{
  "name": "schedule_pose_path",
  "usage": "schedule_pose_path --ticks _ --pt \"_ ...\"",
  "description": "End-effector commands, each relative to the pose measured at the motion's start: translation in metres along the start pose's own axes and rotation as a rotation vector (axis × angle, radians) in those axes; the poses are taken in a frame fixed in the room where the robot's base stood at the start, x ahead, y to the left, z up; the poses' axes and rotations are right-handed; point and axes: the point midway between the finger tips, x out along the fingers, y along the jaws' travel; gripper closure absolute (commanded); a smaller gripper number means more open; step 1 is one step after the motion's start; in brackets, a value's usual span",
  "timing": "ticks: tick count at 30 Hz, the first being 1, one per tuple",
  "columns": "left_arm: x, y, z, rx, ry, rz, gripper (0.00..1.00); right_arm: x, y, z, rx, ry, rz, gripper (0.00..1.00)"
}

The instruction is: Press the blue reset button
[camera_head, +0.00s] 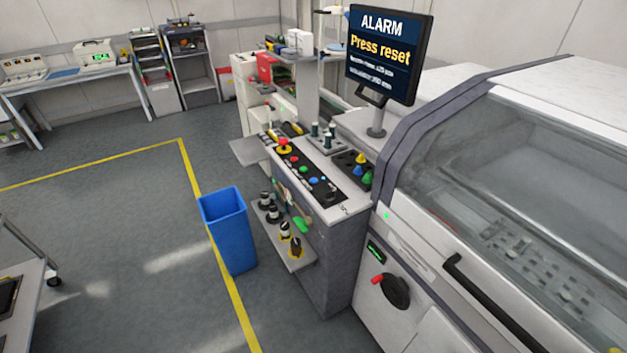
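The blue button (314,180) is a small round spot on the black control panel (300,175) on top of the console cabinet in the middle. It sits in a row with a red mushroom button (284,146) on a yellow base, a small red button (294,159), a green button (304,170) and a dark knob (325,193). The monitor (386,55) above reads "ALARM" and "Press reset". Neither of my grippers shows in the head view.
A blue bin (228,229) stands on the floor left of the console. A side shelf (297,261) with dark-topped items juts from the console. A machine with a clear cover (520,215) stands at right. Floor left of the bin is open. A trolley (25,300) is at lower left.

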Motion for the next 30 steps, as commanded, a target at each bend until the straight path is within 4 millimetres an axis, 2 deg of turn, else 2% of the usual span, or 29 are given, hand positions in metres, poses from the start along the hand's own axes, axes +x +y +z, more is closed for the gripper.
schedule_pose_path --ticks 1,9,30 --pt "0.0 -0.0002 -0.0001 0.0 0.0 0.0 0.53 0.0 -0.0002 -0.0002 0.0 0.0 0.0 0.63" --pt "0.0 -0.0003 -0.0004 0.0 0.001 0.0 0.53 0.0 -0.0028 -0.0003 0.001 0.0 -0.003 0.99" --pt "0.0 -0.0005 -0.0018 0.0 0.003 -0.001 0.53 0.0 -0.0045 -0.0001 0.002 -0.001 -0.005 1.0"
